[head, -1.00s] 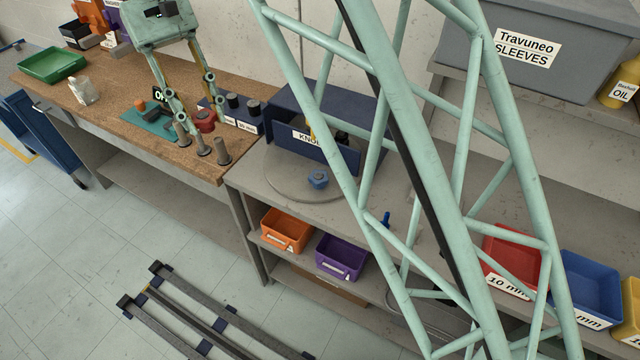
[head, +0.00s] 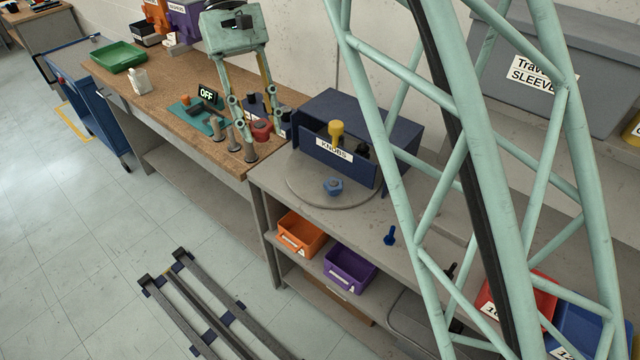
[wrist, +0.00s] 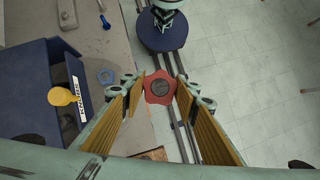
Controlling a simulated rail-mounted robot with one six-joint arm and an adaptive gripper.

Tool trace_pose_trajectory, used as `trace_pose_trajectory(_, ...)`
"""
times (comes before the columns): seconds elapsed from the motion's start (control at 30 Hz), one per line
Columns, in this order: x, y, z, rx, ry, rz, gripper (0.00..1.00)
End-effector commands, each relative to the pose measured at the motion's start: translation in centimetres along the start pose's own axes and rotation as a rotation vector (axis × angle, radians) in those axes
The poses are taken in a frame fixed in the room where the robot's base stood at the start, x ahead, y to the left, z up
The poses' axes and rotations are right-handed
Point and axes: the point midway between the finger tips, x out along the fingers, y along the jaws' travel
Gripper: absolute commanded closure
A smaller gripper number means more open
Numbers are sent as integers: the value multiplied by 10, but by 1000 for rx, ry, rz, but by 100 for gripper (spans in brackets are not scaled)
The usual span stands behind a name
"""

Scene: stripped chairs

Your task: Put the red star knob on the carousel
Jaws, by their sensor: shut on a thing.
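The red star knob (head: 261,130) is held up between the fingertips of my gripper (head: 257,131), at the right end of the brown bench in the head view. In the wrist view the knob (wrist: 160,89) sits between the fingertips, its grey round centre showing; my gripper (wrist: 161,87) is shut on it. The carousel (head: 308,192) is a round grey disc on the grey bench, to the right of the knob. It bears a dark blue box (head: 318,158) labelled KNOBS and a blue star knob (head: 333,187). The box hides part of the disc.
A yellow knob (head: 336,131) stands up at the KNOBS box. Grey posts (head: 232,138) and a small display reading OFF (head: 207,94) are on the brown bench beside my gripper. The disc's front left is bare.

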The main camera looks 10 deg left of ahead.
Motion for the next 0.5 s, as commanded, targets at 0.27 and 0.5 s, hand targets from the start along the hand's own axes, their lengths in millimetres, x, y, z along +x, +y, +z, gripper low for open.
trace_pose_trajectory(0.27, 0, 0, -1, -1, 0, 1, 82)
trace_pose_trajectory(0.5, 2, -1, -12, -18, 0, 12, 82)
